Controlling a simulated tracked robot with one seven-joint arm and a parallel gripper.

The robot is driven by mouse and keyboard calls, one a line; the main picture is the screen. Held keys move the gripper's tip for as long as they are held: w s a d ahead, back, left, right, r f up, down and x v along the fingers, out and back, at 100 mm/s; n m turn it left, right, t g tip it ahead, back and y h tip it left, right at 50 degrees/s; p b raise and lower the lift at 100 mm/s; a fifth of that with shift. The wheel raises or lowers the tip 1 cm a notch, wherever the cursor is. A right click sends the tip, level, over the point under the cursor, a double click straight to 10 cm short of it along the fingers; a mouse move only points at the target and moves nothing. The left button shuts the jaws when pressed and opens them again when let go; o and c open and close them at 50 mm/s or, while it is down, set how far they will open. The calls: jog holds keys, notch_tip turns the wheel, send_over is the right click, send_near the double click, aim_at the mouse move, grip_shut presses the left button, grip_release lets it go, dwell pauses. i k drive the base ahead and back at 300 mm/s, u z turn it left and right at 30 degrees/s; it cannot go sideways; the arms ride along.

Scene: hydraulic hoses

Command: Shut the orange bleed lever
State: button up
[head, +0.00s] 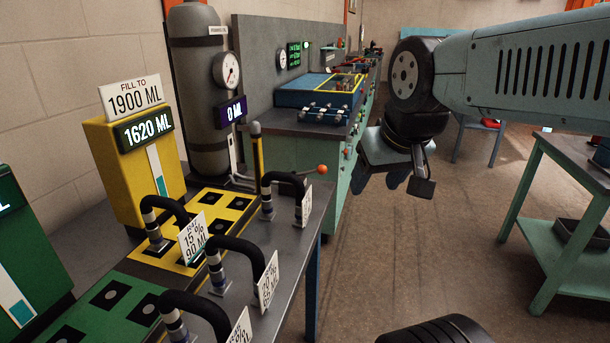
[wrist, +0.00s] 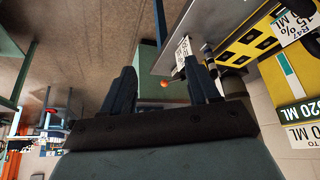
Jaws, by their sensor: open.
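The orange ball knob of the bleed lever (head: 322,169) sticks out past the right edge of the bench, on a thin rod running left toward the foot of the grey tank (head: 203,100). How far the lever is turned is hard to tell.
A yellow unit (head: 130,180) reads 1620 ML under a sign for 1900 ML. The tank's display (head: 232,112) reads 0 ML. Black hose loops with tags (head: 192,240) stand on the bench near the lever. A teal table (head: 570,215) is at right; floor between is clear.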

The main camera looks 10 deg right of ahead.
aim_at(322, 170)
jog(key=z, duration=0.25)
jog(key=k, duration=1.15)
jog(key=u, duration=0.4)
jog(key=i, duration=1.5)
jog(key=z, duration=0.05)
